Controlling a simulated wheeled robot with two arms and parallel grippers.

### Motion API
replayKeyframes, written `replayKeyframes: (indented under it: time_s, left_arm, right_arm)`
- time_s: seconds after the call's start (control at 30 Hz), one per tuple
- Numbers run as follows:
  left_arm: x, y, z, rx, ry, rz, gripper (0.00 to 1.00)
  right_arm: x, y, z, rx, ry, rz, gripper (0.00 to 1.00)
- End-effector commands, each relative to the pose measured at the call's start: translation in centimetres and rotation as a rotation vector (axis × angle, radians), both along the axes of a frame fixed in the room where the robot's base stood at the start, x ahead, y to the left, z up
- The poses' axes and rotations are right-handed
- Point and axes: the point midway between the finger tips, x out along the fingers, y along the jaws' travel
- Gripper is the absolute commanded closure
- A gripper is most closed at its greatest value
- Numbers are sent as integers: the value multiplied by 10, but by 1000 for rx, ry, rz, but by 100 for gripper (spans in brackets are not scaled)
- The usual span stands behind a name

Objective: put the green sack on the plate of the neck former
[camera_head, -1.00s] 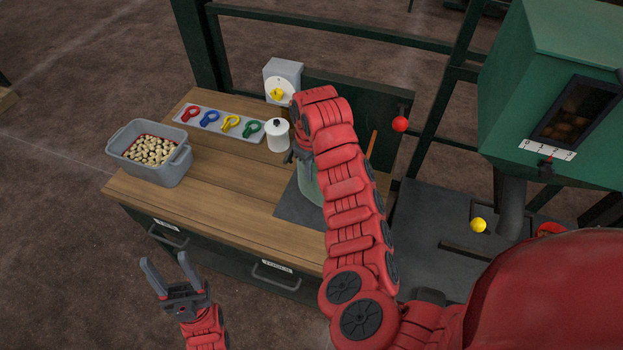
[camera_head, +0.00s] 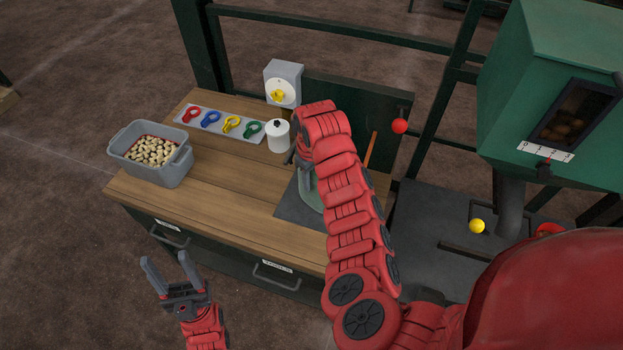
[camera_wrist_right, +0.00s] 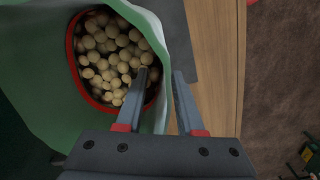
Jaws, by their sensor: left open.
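The green sack (camera_head: 309,190) stands on a dark grey mat (camera_head: 296,207) on the workbench, mostly hidden behind my right arm in the head view. In the right wrist view the sack (camera_wrist_right: 45,75) is open at the top and holds many pale round nuts (camera_wrist_right: 110,55) inside a red band. My right gripper (camera_wrist_right: 160,70) has one finger inside the sack's mouth and the other outside. The sack's wall lies between them, with a gap at the outer finger. My left gripper (camera_head: 168,262) is open and empty in front of the bench. I cannot tell which part is the neck former's plate.
A grey bin (camera_head: 160,172) of nuts stands at the bench's left. A tray (camera_head: 245,131) of coloured clips, a white pot (camera_head: 278,135) and a dial box (camera_head: 283,82) stand behind. A green hopper machine (camera_head: 545,90) stands over a dark platform (camera_head: 430,240) at the right.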

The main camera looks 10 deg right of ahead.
Motion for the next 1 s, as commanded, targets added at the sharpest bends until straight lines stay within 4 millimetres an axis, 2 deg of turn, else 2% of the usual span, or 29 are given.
replayKeyframes:
  time_s: [0.13, 0.23, 0.3, 0.5, 0.63, 0.7, 0.83, 1.0]
  left_arm:
    - [0, 0, 0, 0, 0, 0, 44]
    - [0, 0, -5, 0, 0, 0, 44]
    - [0, 0, -10, 0, 0, 0, 44]
    - [0, 0, 6, 0, 0, 0, 44]
    - [0, 0, 11, 0, 0, 0, 44]
    - [0, 0, 24, 0, 0, 0, 44]
    - [0, 0, 29, 0, 0, 0, 44]
    - [0, 0, 29, 0, 0, 0, 44]
  right_arm:
    - [0, 0, 5, 1, -1, 0, 63]
    - [1, 0, 18, -1, -3, 1, 63]
    - [1, 1, 32, 0, -7, 2, 63]
    - [0, 3, 77, 2, -3, 0, 63]
    - [-1, 4, 98, 4, 1, 0, 63]
    - [-1, 2, 113, 0, 0, 1, 63]
    - [-1, 2, 122, 1, 1, 1, 63]
    - [-1, 2, 122, -1, 2, 1, 63]
